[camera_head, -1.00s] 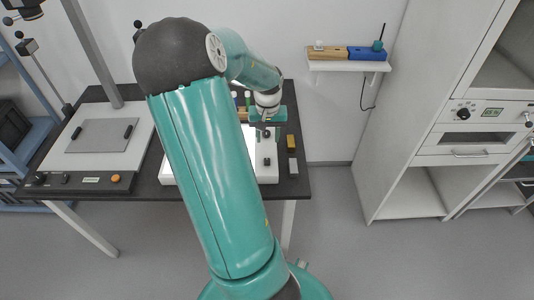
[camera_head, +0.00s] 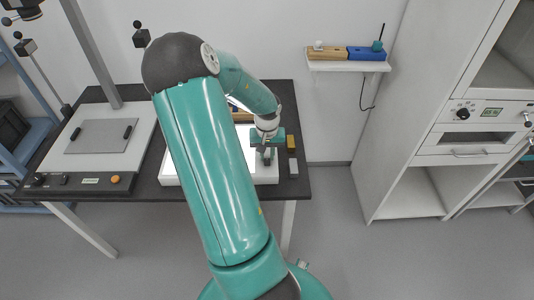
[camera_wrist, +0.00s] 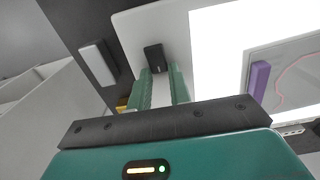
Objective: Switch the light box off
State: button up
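The light box (camera_head: 262,176) lies on the dark table, partly behind my arm. Its panel (camera_wrist: 218,55) glows bright white in the wrist view. A small black rocker switch (camera_wrist: 154,57) sits on the white frame near the box's corner. My gripper (camera_wrist: 162,70) points at this switch, its two green fingers apart with a narrow empty gap between them. The switch shows just beyond the fingertips; I cannot tell whether they touch it. In the head view my gripper (camera_head: 267,157) is over the box's front right part.
A purple piece (camera_wrist: 259,78) lies on the lit panel by a pink outline. A grey block (camera_head: 293,168) and a yellow block (camera_head: 291,143) lie right of the box. A scale-like device (camera_head: 85,182) stands left. A wall shelf (camera_head: 348,67) hangs behind.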

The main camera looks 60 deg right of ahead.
grip_shut()
jog(key=shift+s+a+r+t+h, duration=0.1)
jog(key=shift+a+t+h, duration=0.15)
jog(key=shift+h, duration=0.3)
jog(key=shift+s+a+r+t+h, duration=0.1)
jog(key=shift+t+h, duration=0.25)
jog(key=shift+h, duration=0.2)
jog(key=shift+a+f+t+h, duration=0.15)
jog(key=shift+t+h, duration=0.15)
jog(key=shift+h, duration=0.2)
jog(key=shift+a+h, duration=0.1)
jog(key=shift+h, duration=0.3)
jog(key=o, duration=0.8)
grip_release()
jog(key=shift+r, duration=0.25)
